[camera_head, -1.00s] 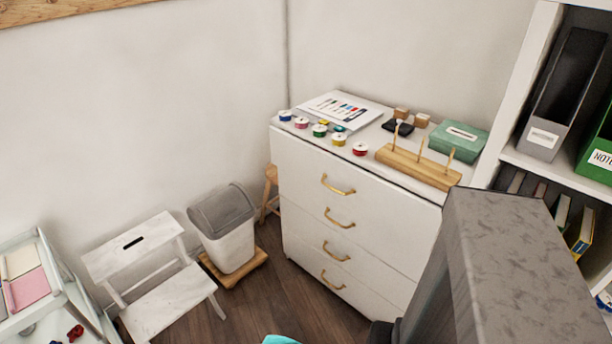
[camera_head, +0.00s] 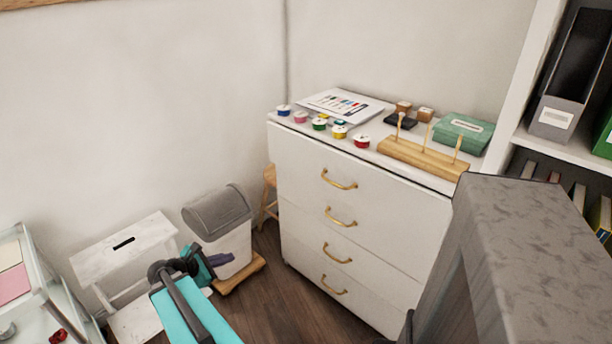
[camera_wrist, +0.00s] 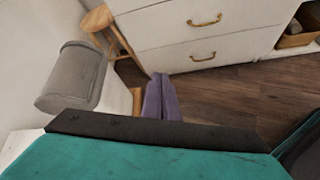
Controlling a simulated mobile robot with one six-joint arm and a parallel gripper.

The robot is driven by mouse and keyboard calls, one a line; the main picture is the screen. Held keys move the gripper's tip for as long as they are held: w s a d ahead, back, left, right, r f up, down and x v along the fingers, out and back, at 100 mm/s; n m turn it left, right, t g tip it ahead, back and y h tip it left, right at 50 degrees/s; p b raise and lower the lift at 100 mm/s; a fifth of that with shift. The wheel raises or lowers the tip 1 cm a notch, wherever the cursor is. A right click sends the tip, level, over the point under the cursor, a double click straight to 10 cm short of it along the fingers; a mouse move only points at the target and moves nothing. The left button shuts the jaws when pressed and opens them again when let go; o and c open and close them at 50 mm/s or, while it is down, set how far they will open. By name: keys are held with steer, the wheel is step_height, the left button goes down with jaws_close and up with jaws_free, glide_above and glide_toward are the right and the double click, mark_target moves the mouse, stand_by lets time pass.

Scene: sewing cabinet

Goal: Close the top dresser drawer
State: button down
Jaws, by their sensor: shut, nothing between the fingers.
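The white dresser (camera_head: 300,220) stands against the back corner in the head view. Its top drawer (camera_head: 300,165) has a brass handle (camera_head: 338,180). From this angle I cannot tell clearly how far the top drawer stands out from the dresser body. My gripper (camera_head: 229,258) is at the lower left of the dresser, in front of the bin and apart from the drawer. In the wrist view, the purple fingers of my gripper (camera_wrist: 160,76) are together and empty, pointing toward lower drawer fronts (camera_wrist: 165,45). The top drawer is not clearly in the wrist view.
Thread spools, paper, a wooden peg stand (camera_head: 420,159) and a green box (camera_head: 463,133) sit on the dresser top. A lidded bin (camera_head: 222,220), a white step stool (camera_head: 122,245) and a wooden stool (camera_head: 269,178) stand left. A shelf (camera_head: 560,150) stands right. Floor before the dresser is clear.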

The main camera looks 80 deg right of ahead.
mark_target(312, 164)
steer(key=s+d+r+n+g+h+b, duration=0.1)
steer(key=s+d+r+g+h+b, duration=0.1)
steer(key=s+d+r, duration=0.4)
steer(key=s+d+r+n+g+h+b, duration=0.2)
steer(key=s+d+r, duration=0.5)
steer(key=d+r, duration=0.4)
step_height(312, 164, up, 4)
steer(key=shift+s+f+n+g+h, duration=0.3)
steer(key=shift+g+h, duration=0.1)
steer(key=shift+h, duration=0.2)
steer(key=b+x, duration=0.1)
steer(key=x, duration=1.3)
steer(key=shift+w, duration=0.1)
